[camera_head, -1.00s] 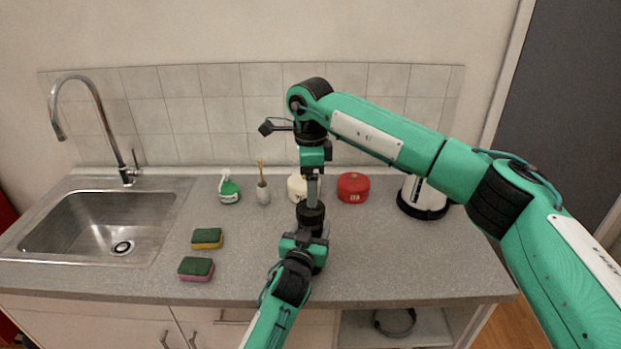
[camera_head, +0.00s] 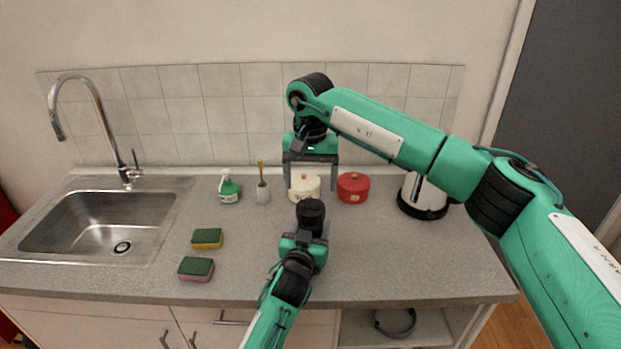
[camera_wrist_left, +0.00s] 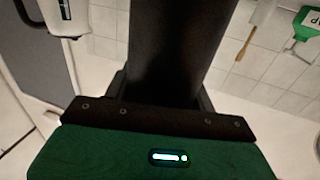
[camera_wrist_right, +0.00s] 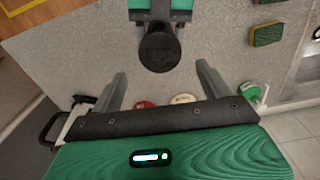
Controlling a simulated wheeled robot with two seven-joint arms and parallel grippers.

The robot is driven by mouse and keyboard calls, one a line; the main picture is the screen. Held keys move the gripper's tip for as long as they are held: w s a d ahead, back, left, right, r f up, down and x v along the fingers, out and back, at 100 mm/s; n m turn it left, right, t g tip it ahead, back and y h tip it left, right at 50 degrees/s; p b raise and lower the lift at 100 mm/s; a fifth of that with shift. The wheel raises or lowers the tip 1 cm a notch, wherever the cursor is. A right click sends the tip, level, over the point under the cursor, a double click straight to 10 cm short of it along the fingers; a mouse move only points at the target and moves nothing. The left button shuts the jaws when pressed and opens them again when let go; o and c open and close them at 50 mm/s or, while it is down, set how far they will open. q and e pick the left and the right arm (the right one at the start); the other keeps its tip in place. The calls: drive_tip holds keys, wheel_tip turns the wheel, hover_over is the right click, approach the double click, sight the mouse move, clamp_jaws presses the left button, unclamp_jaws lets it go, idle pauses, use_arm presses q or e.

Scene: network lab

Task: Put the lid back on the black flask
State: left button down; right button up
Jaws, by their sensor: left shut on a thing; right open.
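The black flask (camera_head: 312,222) stands upright in my left gripper (camera_head: 303,240), which is shut around it above the counter. In the left wrist view the flask (camera_wrist_left: 175,50) is a large dark cylinder. Its top shows as a closed dark disc in the right wrist view (camera_wrist_right: 160,52), and the black lid (camera_head: 310,207) appears to sit on it. How tightly it sits cannot be told. My right gripper (camera_head: 311,186) is open and empty above the flask. In the right wrist view its fingers (camera_wrist_right: 163,84) are spread wide, apart from the flask.
Behind the flask stand a cream pot (camera_head: 305,186), a red pot (camera_head: 353,188), a brush in a holder (camera_head: 263,190) and a spray bottle (camera_head: 229,190). A kettle (camera_head: 424,195) stands right. Two sponges (camera_head: 207,239) lie left, near the sink (camera_head: 90,225). The front right counter is clear.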

sight(311, 207)
drive_tip(key=shift+n, duration=0.4)
drive_tip(key=shift+f, duration=4)
